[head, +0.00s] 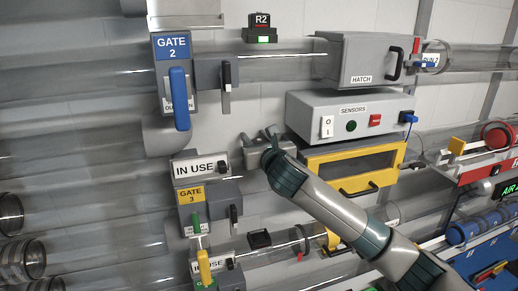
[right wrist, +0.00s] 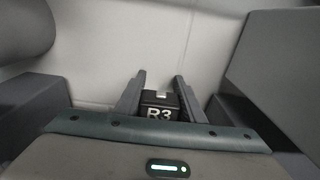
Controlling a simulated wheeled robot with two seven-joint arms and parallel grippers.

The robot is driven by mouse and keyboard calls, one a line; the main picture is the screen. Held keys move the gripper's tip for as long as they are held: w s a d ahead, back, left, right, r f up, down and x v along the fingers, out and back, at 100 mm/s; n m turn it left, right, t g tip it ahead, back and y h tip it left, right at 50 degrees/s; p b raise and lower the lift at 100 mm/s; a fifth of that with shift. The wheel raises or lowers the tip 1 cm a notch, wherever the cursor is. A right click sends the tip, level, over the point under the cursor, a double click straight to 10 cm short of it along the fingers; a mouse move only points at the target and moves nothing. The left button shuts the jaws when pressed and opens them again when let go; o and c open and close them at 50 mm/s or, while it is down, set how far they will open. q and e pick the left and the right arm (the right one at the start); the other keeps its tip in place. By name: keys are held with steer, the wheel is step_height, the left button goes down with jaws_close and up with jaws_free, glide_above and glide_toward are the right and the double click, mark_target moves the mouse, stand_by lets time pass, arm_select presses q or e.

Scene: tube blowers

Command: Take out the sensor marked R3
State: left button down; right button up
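The R3 sensor (right wrist: 160,107) is a small black block with white lettering and a pale patch on top, seen in the right wrist view. My right gripper (right wrist: 160,82) has one finger on each side of it, with no clear gap, and appears shut on it. In the head view my right gripper (head: 263,142) is right of the IN USE sign, below the sensors box, and hides the R3 sensor. Whether the sensor touches its seat is hidden. My left gripper is in neither view.
The R2 sensor (head: 262,30) with a green light stands on the upper tube. The grey SENSORS box (head: 350,114) and a yellow-framed drawer (head: 352,168) are close to my right arm. The IN USE sign (head: 195,168) and Gate 3 (head: 192,197) lie left of it.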

steer(key=shift+c, duration=0.9)
steer(key=shift+r, duration=0.2)
steer(key=shift+r+b, duration=1.05)
steer(key=shift+r, duration=0.3)
steer(key=shift+s+d+r, duration=0.1)
steer(key=shift+s+d, duration=0.05)
steer(key=shift+s, duration=0.15)
steer(key=b+v, duration=0.5)
steer(key=v, duration=1.2)
steer(key=shift+s+f+b, duration=0.2)
steer(key=shift+f+b, duration=0.05)
steer(key=shift+b, duration=0.15)
